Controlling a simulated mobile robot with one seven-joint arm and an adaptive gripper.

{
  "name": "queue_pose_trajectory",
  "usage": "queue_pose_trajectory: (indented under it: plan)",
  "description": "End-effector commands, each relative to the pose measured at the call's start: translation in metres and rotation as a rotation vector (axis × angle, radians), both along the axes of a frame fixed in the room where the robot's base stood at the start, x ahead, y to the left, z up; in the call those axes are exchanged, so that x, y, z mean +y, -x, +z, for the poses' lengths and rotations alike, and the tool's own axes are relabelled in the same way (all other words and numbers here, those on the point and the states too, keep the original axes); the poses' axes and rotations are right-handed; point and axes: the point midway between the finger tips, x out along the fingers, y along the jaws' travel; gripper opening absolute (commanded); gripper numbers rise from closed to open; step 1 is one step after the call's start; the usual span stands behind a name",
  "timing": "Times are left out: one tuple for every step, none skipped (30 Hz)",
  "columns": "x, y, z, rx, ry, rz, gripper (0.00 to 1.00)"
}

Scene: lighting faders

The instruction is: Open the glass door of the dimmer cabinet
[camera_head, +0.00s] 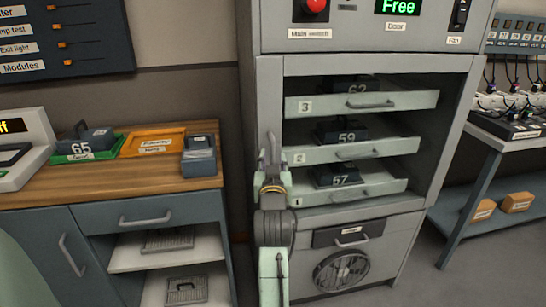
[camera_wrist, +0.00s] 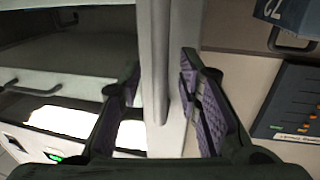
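The dimmer cabinet (camera_head: 362,64) stands in the middle of the head view, with a pale frame around its front. Several drawers holding dark modules show inside. The glass itself is hard to make out, and I cannot tell how far the door stands open. My gripper (camera_head: 271,160) is at the cabinet's left front edge, about level with the middle drawer. In the wrist view, my gripper (camera_wrist: 161,75) has its purple-padded fingers apart, on either side of a grey upright bar (camera_wrist: 155,55) at the cabinet edge. I cannot tell whether either pad touches it.
A wooden-topped counter (camera_head: 110,185) with green and orange trays (camera_head: 153,142) stands left of my arm. A slider panel (camera_head: 65,40) hangs above it. A door display (camera_head: 398,7) reads "Free". A bench (camera_head: 480,140) stands at the right. Floor shows between cabinet and bench.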

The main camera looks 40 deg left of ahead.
Motion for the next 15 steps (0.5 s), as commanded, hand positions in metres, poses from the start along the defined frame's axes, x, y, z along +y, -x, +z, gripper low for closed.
queue_pose_trajectory:
  plan:
    - [0.0027, -0.0029, 0.0011, 0.0, 0.0, 0.001, 0.31]
    - [0.0037, -0.0041, 0.0011, 0.001, -0.001, 0.001, 0.31]
    - [0.0048, -0.0054, 0.0007, 0.001, -0.001, 0.001, 0.31]
    - [0.0053, -0.006, 0.0004, 0.001, -0.001, 0.001, 0.31]
    - [0.0057, -0.0064, 0.0002, 0.001, -0.001, 0.001, 0.31]
    - [0.0059, -0.0067, 0.0001, 0.001, -0.001, 0.001, 0.31]
    - [0.006, -0.0068, 0.0001, 0.001, -0.001, 0.001, 0.31]
    - [0.006, -0.0068, 0.0, 0.001, -0.001, 0.001, 0.31]
    - [0.0059, -0.0067, 0.0, 0.0, -0.001, 0.001, 0.31]
    - [0.0058, -0.0066, 0.0, 0.0, -0.001, 0.001, 0.31]
    - [0.0058, -0.0066, 0.0, 0.0, -0.001, 0.001, 0.31]
    - [0.0057, -0.0066, 0.0, 0.0, -0.001, 0.001, 0.31]
    - [0.0058, -0.0065, 0.0, 0.0, -0.001, 0.001, 0.29]
    - [0.0057, -0.0066, 0.0, 0.0, -0.001, 0.001, 0.27]
    - [0.0056, -0.0065, 0.0, 0.0, -0.001, 0.001, 0.24]
